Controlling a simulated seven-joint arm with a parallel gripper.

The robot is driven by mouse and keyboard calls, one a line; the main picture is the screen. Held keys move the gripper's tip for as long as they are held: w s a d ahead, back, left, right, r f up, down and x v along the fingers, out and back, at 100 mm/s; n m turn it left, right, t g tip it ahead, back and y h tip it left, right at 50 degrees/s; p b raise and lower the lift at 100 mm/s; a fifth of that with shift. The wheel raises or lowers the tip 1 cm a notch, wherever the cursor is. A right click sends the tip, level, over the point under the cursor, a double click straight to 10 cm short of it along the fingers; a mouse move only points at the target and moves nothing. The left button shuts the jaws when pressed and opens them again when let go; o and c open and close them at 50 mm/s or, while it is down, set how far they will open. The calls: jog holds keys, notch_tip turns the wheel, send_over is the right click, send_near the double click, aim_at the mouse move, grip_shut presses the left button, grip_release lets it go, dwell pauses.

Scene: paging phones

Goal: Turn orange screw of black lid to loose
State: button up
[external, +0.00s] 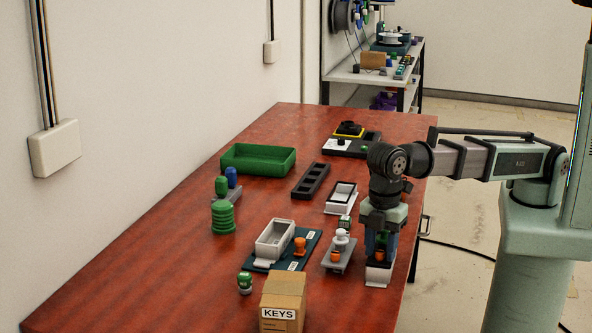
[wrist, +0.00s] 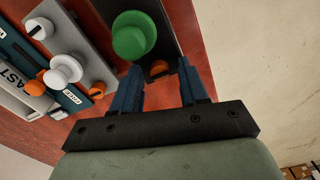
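In the wrist view, a black lid (wrist: 166,38) carries a large round green knob (wrist: 133,36) and a small orange screw (wrist: 158,68). My gripper (wrist: 159,68) points down at the lid with its two blue fingers apart. The orange screw lies between the fingertips, with a gap visible on each side. In the external view, my gripper (external: 379,250) is low over a white box (external: 378,277) near the table's right edge. The green knob and an orange part (external: 379,255) show there between the fingers. The lid is mostly hidden there.
Left of my gripper stand a grey plate (external: 330,266) with white and orange knobs and a dark blue plate (external: 313,240) with a white tray. A cardboard KEYS box (external: 284,290) is at the front. A green tray (external: 258,146) lies farther back.

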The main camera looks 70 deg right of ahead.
aim_at(380, 251)
grip_shut()
jog(key=shift+m, duration=0.6)
jog(key=shift+o, duration=0.6)
grip_release()
jog(key=shift+r, duration=0.15)
notch_tip(380, 251, up, 14)
jog(key=shift+f, duration=0.25)
